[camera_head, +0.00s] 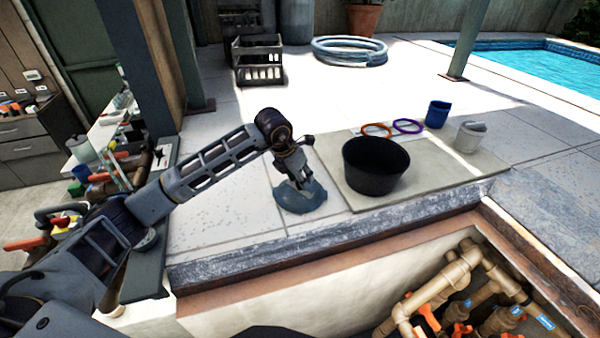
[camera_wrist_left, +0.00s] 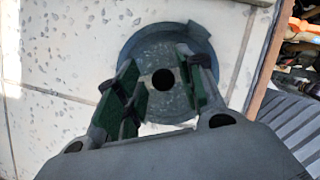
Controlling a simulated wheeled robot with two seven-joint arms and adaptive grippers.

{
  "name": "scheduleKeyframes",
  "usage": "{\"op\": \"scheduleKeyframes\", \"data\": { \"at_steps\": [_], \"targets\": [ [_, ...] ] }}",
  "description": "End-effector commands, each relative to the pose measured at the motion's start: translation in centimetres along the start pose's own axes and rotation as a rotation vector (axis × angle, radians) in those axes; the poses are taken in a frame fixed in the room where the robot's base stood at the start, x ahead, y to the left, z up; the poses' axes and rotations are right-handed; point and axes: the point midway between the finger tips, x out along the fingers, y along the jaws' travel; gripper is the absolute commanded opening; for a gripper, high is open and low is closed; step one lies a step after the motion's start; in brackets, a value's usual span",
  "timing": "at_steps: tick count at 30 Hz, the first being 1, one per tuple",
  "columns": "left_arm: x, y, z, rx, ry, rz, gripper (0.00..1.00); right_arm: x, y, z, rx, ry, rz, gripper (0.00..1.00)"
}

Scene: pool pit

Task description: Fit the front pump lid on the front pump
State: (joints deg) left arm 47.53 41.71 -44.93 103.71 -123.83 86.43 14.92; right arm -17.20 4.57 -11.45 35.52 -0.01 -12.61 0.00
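A round blue-grey disc (camera_head: 313,203), which looks like the front pump lid, lies on the pale paving. My left gripper (camera_head: 300,184) reaches down over it from the left. In the left wrist view the lid (camera_wrist_left: 195,38) shows a dark round spot at its middle. The left gripper's fingers (camera_wrist_left: 160,68) are apart, one on either side of that spot, with gaps visible. I cannot tell whether they touch the lid. I cannot make out the front pump for certain in either view. My right gripper is not in view.
A black bucket (camera_head: 375,168) stands right of the lid on a slab. Purple (camera_head: 408,127) and orange (camera_head: 376,130) rings, a blue cup (camera_head: 437,114) and a grey bucket (camera_head: 470,136) are beyond. A walled pit holds pipes (camera_head: 440,285) with orange valves. A pool (camera_head: 560,75) lies far right.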

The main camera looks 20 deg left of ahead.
Motion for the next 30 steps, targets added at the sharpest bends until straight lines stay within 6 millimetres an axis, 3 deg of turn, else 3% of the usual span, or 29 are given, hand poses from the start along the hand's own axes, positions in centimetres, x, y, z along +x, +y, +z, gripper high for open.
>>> {"op": "scheduleKeyframes", "data": {
  "at_steps": [15, 28, 29, 30],
  "targets": [
    [3.3, 0.0, -1.4, 0.0, 0.003, -0.001, 0.38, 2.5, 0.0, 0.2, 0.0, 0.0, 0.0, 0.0],
    [3.9, -0.1, -2.0, -0.001, 0.016, -0.004, 0.38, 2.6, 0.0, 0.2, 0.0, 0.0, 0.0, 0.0],
    [3.9, -0.1, -2.0, -0.002, 0.017, -0.004, 0.47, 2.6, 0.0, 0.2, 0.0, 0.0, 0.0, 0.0],
    [3.9, -0.1, -2.0, -0.002, 0.017, -0.003, 0.41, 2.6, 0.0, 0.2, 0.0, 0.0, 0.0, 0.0]
  ]
}}
